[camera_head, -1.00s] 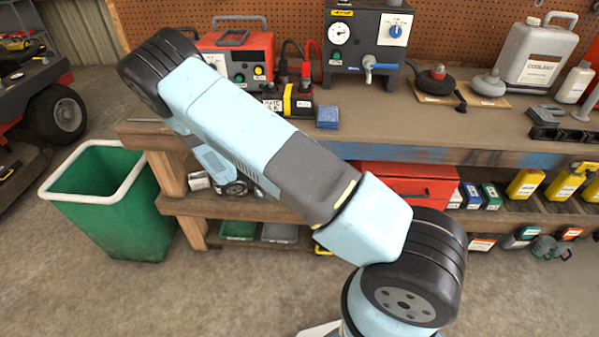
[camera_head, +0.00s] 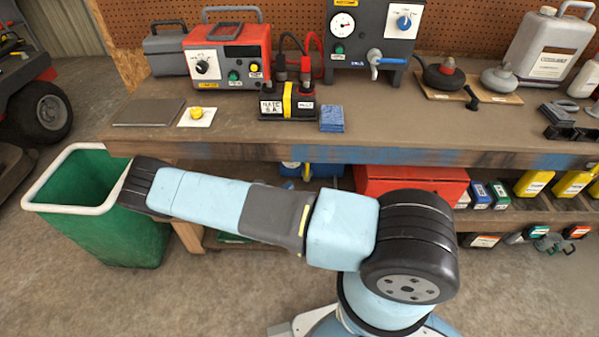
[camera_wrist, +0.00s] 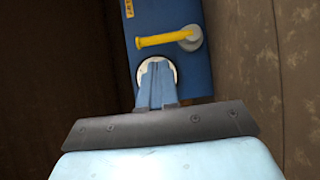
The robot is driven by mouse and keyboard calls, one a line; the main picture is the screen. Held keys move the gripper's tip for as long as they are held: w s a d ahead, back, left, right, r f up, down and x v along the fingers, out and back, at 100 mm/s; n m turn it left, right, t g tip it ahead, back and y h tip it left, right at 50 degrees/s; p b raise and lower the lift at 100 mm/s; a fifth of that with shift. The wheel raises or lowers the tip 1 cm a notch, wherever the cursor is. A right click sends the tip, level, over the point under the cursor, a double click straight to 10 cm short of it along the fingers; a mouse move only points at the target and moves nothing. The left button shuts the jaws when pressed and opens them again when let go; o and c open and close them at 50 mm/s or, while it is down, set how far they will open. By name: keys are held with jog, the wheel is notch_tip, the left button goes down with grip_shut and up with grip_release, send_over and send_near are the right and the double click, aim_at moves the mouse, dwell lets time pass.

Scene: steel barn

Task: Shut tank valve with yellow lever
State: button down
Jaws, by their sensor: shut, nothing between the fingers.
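The yellow lever (camera_wrist: 160,40) shows in the wrist view on the front of a blue tank (camera_wrist: 172,14). It lies roughly crosswise in the picture, with its grey hub (camera_wrist: 191,37) at its right end. My gripper (camera_wrist: 157,66) is shut and empty, with its fingertips below the lever in the picture. They overlap a white round dial (camera_wrist: 143,68) and hide part of it; I cannot tell whether they touch it. In the head view a blue body (camera_head: 328,171), seemingly the tank, is partly hidden under the bench behind my arm. My gripper is hidden there.
The workbench (camera_head: 380,108) overhangs the tank's place, above a lower shelf (camera_head: 497,218). A red box (camera_head: 385,178) stands right of the blue body. A green bin (camera_head: 100,225) is at the left, close to my arm's elbow. Dark brown surfaces flank the tank in the wrist view.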

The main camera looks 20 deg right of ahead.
aim_at(307, 170)
jog(key=shift+s+a, duration=0.1)
jog(key=shift+a, duration=0.5)
jog(key=shift+x, duration=4.9)
jog(key=shift+a, duration=0.1)
